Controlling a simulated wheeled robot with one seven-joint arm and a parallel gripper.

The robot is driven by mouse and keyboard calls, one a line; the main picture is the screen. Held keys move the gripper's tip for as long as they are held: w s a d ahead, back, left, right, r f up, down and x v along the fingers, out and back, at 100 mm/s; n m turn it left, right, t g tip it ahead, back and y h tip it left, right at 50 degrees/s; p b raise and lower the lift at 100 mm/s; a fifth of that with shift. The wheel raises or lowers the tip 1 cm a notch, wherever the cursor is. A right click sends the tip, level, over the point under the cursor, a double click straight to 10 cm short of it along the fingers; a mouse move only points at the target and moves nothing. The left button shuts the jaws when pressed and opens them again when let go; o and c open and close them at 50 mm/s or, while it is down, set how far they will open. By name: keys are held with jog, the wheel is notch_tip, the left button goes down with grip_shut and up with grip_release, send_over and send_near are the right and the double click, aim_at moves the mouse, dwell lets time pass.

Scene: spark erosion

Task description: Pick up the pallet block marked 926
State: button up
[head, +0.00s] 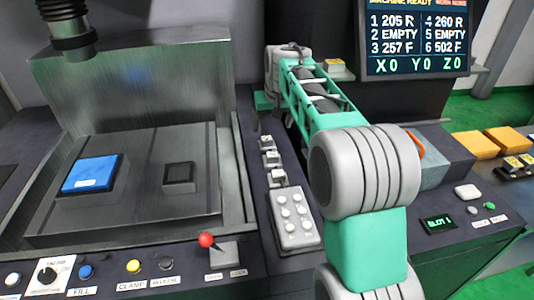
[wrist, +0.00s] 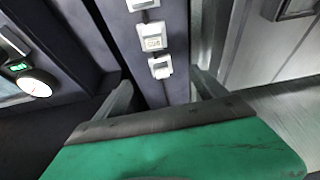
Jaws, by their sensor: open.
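Three small pale blocks sit in a row on a dark rail. In the head view they are the far block (head: 265,143), the middle block (head: 271,160) and the near block (head: 277,178). Three pale blocks also show in the wrist view: one cut by the top edge (wrist: 142,4), a middle one (wrist: 152,38) and a lower one (wrist: 161,67). Their marks are too small to read surely, so I cannot tell which is 926. My gripper (wrist: 162,90) is open and empty, its fingers apart on either side of the rail in the picture, close to the lower block.
A grey button pad (head: 296,218) stands in front of the blocks. The machine tank (head: 130,215) at left holds a blue piece (head: 92,174) and a dark square (head: 179,178). A red-knobbed lever (head: 206,240) is at front. A lit screen (head: 417,38) stands at the back right.

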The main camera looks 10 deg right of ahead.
jog(key=b, duration=0.1)
send_near(267, 138)
jog(key=shift+a+x, duration=0.25)
jog(key=shift+x, duration=0.95)
jog(key=p+x, duration=0.1)
jog(key=x, duration=0.6)
jog(key=shift+d+f, duration=0.15)
jog(key=shift+f, duration=0.25)
jog(key=c, duration=1.8)
jog(key=shift+w+r, duration=0.1)
jog(key=shift+r, duration=0.05)
